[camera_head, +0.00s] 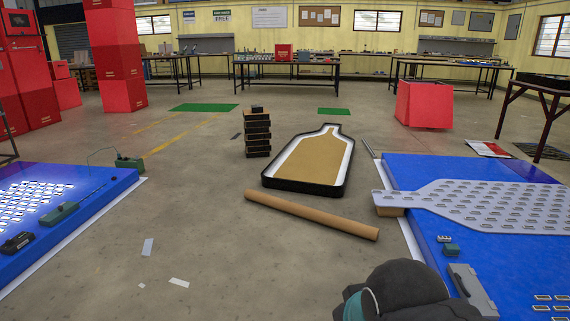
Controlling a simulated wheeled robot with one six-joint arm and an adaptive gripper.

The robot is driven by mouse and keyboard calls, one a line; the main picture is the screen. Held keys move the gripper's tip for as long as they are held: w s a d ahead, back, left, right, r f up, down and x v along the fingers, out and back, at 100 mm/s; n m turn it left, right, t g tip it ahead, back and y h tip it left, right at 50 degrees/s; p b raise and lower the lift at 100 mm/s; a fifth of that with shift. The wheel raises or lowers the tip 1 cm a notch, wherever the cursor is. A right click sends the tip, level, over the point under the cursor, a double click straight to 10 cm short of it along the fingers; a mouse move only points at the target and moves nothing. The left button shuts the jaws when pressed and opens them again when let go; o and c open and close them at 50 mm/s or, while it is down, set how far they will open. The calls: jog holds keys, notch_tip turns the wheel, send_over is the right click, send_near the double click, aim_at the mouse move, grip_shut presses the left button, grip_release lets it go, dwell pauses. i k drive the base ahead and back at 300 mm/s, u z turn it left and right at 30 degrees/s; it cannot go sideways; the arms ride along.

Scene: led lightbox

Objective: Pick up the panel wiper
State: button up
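I cannot say for sure which thing is the panel wiper. A grey flat piece (472,290) with a dark edge lies on the right blue panel (425,172), near its front left edge. A small green block (452,249) sits just behind it. On the left blue panel (110,185) lie a green bar-like tool (60,214), a black block (16,243) and a green box with a thin wire (129,163). A dark rounded part of my arm shows at the bottom, left of the grey piece. My gripper is not in view.
A grey bottle-shaped plate with slots (470,205) lies on the right panel. On the floor between the panels are a cardboard tube (310,215), a bottle-shaped tray (270,183), a stack of dark blocks (257,135) and paper scraps. The near middle floor is mostly clear.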

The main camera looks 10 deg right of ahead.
aim_at(449, 249)
jog(key=z, duration=0.1)
jog(key=i, duration=1.75)
jog(key=z, duration=1.2)
jog(key=i, duration=0.95)
jog(key=z, duration=1.3)
jog(key=i, duration=0.4)
jog(key=z, duration=0.3)
